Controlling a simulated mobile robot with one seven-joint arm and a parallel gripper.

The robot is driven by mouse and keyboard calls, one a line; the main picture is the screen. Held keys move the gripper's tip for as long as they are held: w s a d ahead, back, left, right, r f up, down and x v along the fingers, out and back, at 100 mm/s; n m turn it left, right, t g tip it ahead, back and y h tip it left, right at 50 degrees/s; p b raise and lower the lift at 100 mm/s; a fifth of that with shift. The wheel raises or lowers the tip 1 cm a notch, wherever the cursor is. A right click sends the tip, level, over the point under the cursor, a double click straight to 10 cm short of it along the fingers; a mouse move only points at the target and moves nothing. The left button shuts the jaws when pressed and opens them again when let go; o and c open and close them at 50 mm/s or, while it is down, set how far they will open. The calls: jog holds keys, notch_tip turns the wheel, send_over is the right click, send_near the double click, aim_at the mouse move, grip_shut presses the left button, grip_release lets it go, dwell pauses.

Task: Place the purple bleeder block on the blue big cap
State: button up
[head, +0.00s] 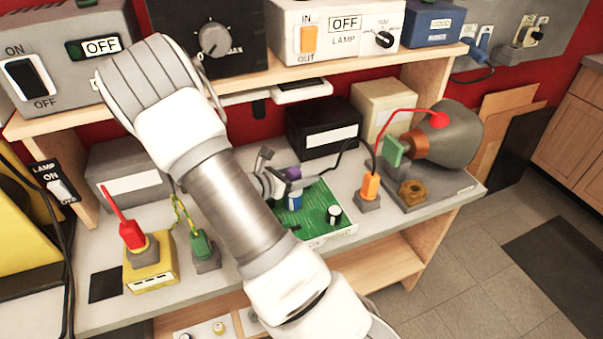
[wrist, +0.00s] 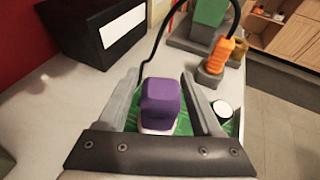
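The purple bleeder block (wrist: 160,102) stands between the two fingers of my gripper (wrist: 161,76) in the wrist view, with a gap showing on each side. The fingers are apart and do not appear to touch it. In the head view the purple block (head: 292,173) shows small, partly hidden by my gripper (head: 278,178). The blue big cap (head: 295,202) stands upright on the green board (head: 318,205), directly below the purple block. The block looks to rest on the cap's top, but the contact is partly hidden. A whitish edge shows under the block in the wrist view.
A black cap (head: 334,214) stands on the board at right. An orange plug (head: 370,186) with a black cable and a lamp (head: 450,135) are further right. A black box (head: 322,127) stands behind. The yellow block (head: 150,272) and green plug (head: 202,245) are at left.

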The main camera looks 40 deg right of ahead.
jog(key=shift+r, duration=0.15)
jog(key=shift+a+r, duration=0.1)
jog(key=shift+r, duration=0.05)
jog(key=p+v, duration=0.1)
jog(key=v, duration=1)
jog(key=s+a+r+m+t+y, duration=0.1)
jog(key=s+a+r+m+y, duration=0.5)
jog(key=s+r+m+y, duration=0.1)
jog(key=s+a+r+m+t+y, duration=0.2)
jog(key=s+a+r+m+y, duration=0.4)
jog(key=s+r+m, duration=0.4)
jog(key=shift+s+a+r+m+t+y, duration=0.2)
jog(key=shift+a+r+m+t+y, duration=0.15)
jog(key=shift+a+r+m, duration=0.6)
jog(key=shift+d+r+m, duration=0.15)
jog(key=shift+d+m, duration=0.05)
jog(key=shift+m, duration=0.15)
